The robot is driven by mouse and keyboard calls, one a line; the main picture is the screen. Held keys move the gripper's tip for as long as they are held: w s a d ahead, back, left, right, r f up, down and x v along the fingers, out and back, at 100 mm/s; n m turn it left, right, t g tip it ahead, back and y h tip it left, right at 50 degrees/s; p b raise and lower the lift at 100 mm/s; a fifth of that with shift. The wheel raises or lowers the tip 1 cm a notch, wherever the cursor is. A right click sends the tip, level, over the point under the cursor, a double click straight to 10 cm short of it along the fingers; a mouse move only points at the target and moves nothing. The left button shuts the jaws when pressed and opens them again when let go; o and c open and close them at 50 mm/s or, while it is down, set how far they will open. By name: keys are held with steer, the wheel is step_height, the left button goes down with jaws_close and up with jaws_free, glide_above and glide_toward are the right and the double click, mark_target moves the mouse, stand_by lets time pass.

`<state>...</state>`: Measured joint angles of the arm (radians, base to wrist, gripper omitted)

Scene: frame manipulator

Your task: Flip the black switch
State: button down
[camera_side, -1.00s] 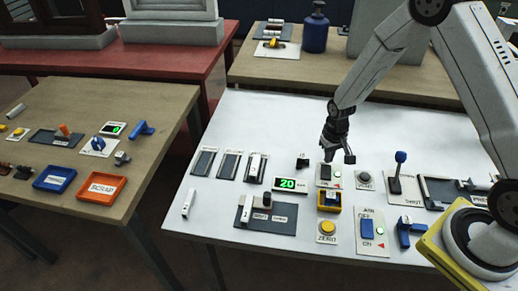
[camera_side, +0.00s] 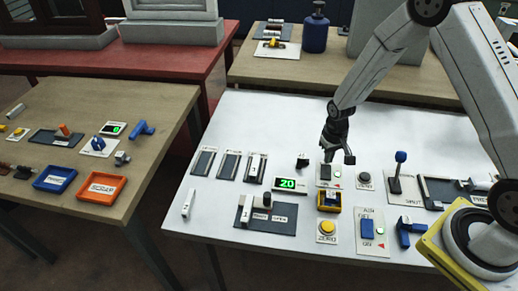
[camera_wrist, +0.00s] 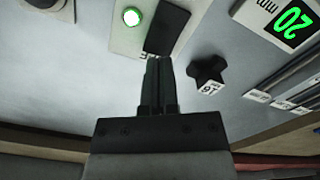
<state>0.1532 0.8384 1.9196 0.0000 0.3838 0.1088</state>
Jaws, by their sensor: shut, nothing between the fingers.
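The black switch (camera_side: 325,172) is a dark rocker on a small white plate, with a round light beside it, near the middle of the white table. In the wrist view the black switch (camera_wrist: 168,27) is at the top, with the light (camera_wrist: 132,17) lit green to its left. My gripper (camera_side: 338,157) is just above and behind the switch plate. In the wrist view my gripper (camera_wrist: 159,62) has its fingers together and empty, with the tips at the near end of the switch. I cannot tell whether they touch it.
A black star-shaped knob (camera_wrist: 207,70) stands close beside the switch. A display reading 20 (camera_side: 289,184) and a yellow-and-black box (camera_side: 329,201) are near the plate. A blue-topped lever (camera_side: 400,158) stands to the right. White table is bare behind the switch.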

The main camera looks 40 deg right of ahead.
mark_target(326, 169)
steer(key=shift+f, duration=1.45)
stand_by(1.3)
steer(key=shift+r, duration=3.55)
steer(key=s+a+r+n+t, duration=0.2)
steer(key=s+a+r, duration=0.4)
steer(key=s+r, duration=0.6)
steer(key=shift+s+a+r+n+t, duration=0.2)
steer(key=shift+r+n+t, duration=0.1)
steer(key=shift+n, duration=0.2)
